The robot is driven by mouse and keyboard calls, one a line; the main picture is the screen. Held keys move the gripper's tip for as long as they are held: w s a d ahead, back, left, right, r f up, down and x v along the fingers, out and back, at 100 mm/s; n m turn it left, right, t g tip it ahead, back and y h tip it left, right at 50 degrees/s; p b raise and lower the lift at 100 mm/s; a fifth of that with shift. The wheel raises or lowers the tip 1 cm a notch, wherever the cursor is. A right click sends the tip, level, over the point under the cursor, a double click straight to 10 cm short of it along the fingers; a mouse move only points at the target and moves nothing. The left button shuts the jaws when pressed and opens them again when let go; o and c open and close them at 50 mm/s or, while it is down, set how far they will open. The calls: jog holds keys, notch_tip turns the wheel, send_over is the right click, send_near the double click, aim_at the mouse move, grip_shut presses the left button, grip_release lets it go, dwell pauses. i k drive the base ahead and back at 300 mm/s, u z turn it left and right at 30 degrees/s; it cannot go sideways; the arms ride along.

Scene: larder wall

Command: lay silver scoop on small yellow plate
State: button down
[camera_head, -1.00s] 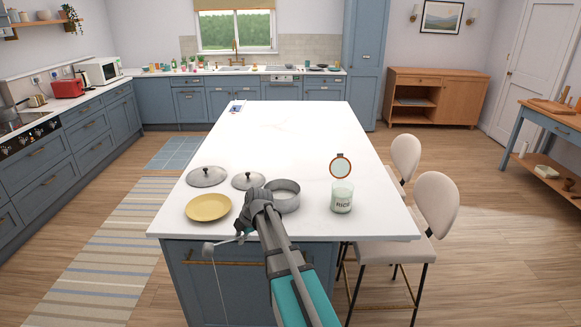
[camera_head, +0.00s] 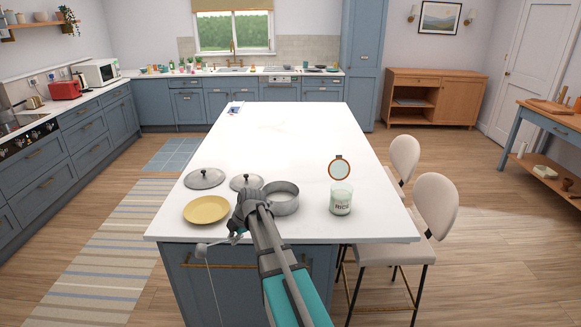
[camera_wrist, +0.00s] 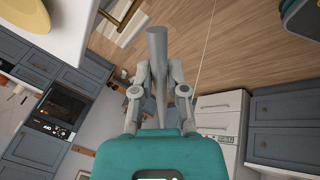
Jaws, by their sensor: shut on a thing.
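The small yellow plate (camera_head: 206,210) lies flat and empty near the front left of the white island top. It also shows at the upper left of the wrist view (camera_wrist: 32,12). My gripper (camera_head: 239,228) is at the island's front edge, to the right of and nearer than the plate. It is shut on the silver scoop (camera_head: 202,248), whose grey end sticks out to the left, apart from the plate and in front of the counter edge. In the wrist view the grey scoop (camera_wrist: 157,48) points up between the fingers (camera_wrist: 157,75). My gripper hides part of the scoop.
Two grey lids (camera_head: 205,178) (camera_head: 246,182) lie behind the plate. A round grey tin (camera_head: 283,199) stands just right of my gripper, with a rice jar (camera_head: 341,200) and a round-framed object (camera_head: 339,168) farther right. Stools (camera_head: 436,205) stand at right.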

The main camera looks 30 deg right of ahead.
aim_at(201, 212)
jog(key=i, duration=0.95)
jog(key=z, duration=0.05)
